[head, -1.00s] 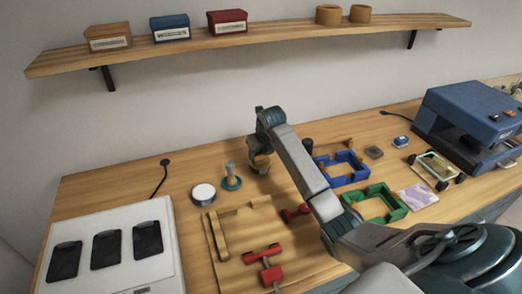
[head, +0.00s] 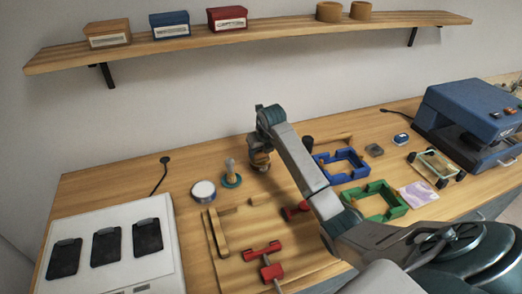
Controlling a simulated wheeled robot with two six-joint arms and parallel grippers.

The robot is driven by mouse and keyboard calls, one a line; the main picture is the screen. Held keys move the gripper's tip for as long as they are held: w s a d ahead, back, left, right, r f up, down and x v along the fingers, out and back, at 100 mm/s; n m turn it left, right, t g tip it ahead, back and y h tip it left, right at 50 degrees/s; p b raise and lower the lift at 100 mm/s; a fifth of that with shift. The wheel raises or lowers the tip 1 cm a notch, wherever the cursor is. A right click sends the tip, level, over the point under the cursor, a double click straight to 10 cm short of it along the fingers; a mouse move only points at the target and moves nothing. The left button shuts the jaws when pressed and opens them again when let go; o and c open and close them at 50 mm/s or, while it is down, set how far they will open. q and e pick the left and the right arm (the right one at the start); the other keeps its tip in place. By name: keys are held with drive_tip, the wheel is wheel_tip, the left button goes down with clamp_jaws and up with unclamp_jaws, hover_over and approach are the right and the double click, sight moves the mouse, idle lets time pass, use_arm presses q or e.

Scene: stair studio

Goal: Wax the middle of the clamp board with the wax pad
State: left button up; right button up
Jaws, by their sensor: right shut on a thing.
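The clamp board (head: 228,268) is a light wooden board with wooden strips along its edges, lying on the bench below my right gripper. Red clamps (head: 262,250) sit on its front part and at its right side. My right gripper (head: 260,160) is shut on a small tan-brown thing, apparently the wax pad (head: 261,166), and holds it behind the board's back edge. The pad is small and partly hidden by the fingers. A round tin with a pale top (head: 203,190) stands left of the gripper. My left gripper is not in view.
A handled tool on a teal base (head: 231,179) stands between tin and gripper. A white panel with black pads (head: 160,283) is at front left. Blue (head: 322,172) and green (head: 395,212) frames and a blue machine (head: 470,112) are right. A shelf (head: 260,37) hangs above.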

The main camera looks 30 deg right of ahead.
sight(261, 151)
drive_tip(key=shift+f, duration=0.45)
idle(1.1)
drive_tip(key=shift+r+p, duration=2.1)
drive_tip(key=shift+r, duration=1.5)
drive_tip(key=shift+f, duration=0.15)
wheel_tip(261, 151, down, 5)
drive_tip(key=b, duration=0.5)
drive_tip(key=shift+r, duration=0.2)
